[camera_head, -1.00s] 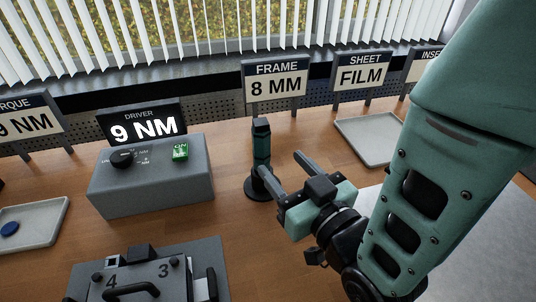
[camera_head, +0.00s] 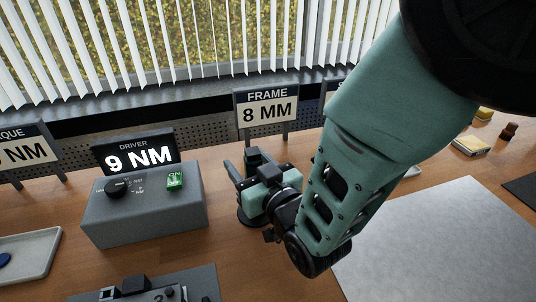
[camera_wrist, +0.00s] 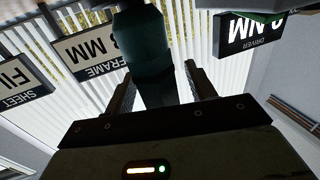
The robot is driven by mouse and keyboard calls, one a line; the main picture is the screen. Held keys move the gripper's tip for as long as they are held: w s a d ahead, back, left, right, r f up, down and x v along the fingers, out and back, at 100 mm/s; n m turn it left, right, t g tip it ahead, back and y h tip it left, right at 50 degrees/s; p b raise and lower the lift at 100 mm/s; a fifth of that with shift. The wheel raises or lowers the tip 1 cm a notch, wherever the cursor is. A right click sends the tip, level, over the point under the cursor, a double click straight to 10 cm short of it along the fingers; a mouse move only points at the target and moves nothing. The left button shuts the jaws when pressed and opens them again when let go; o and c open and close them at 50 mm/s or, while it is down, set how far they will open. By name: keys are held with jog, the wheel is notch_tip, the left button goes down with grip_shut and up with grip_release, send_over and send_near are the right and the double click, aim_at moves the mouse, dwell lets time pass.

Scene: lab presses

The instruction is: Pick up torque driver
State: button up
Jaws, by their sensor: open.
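The torque driver is a teal and black upright cylinder on a round black base. In the head view my gripper (camera_head: 243,168) hides most of it, and its black base (camera_head: 247,217) shows below. In the wrist view the teal body of the torque driver (camera_wrist: 146,48) stands in front of the palm. My gripper (camera_wrist: 162,88) is open there, with one finger on each side of the driver's darker part. I cannot tell whether either finger touches it.
A grey driver box (camera_head: 145,215) with a dial and green switch stands close left of my gripper. The "8 MM" frame sign (camera_head: 266,113) stands behind. A grey tray (camera_head: 50,240) is at far left, a dark fixture (camera_head: 150,290) in front. A pale mat (camera_head: 440,250) lies right.

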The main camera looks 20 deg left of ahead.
jog(key=shift+c, duration=0.3)
jog(key=c, duration=1)
jog(key=shift+c, duration=0.5)
jog(key=shift+r, duration=0.1)
